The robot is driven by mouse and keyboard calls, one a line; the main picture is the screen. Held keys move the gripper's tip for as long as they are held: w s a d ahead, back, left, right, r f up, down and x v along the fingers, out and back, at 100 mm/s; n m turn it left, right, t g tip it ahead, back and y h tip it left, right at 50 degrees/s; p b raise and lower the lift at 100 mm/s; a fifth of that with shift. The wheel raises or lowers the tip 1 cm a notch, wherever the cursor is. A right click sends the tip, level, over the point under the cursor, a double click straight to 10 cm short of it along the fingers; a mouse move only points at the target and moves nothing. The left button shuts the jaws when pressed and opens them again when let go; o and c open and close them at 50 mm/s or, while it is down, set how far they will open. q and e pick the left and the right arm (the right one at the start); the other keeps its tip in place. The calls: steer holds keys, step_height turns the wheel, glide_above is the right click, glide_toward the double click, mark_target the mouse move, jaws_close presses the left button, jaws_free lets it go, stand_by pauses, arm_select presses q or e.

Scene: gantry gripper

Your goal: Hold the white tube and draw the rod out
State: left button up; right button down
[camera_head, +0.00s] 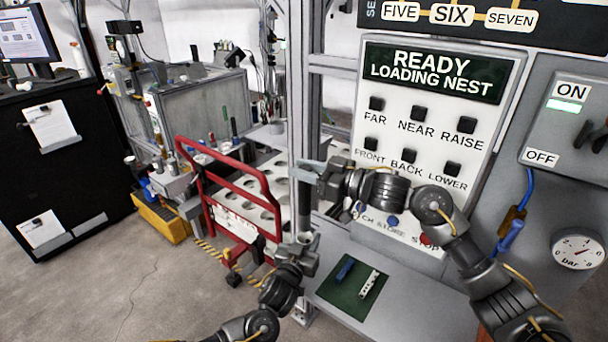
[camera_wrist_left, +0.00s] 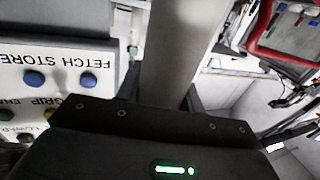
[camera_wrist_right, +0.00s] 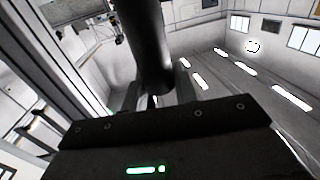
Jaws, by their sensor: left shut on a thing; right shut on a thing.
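The white tube stands upright at the front edge of the grey bench, its pale rim (camera_head: 306,238) showing at my left gripper (camera_head: 297,248). My left gripper is shut on the tube; the left wrist view shows its pale grey wall (camera_wrist_left: 170,60) between the fingers. The dark rod (camera_head: 304,212) is upright above the tube. My right gripper (camera_head: 308,170) is shut on the rod's upper part, which also shows in the right wrist view (camera_wrist_right: 146,45). The rod's lower end meets the tube's mouth in the picture; I cannot tell how far it is inside.
A sign panel (camera_head: 425,130) with buttons stands behind my right arm. A green mat (camera_head: 345,302) with a blue piece and a white piece lies on the bench. A red-framed gate (camera_head: 235,185) and a metal post (camera_head: 305,90) are close on the left and behind.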

arm_select(q)
steer(key=o, duration=1.1)
steer(key=shift+c, duration=0.2)
steer(key=shift+s, duration=0.1)
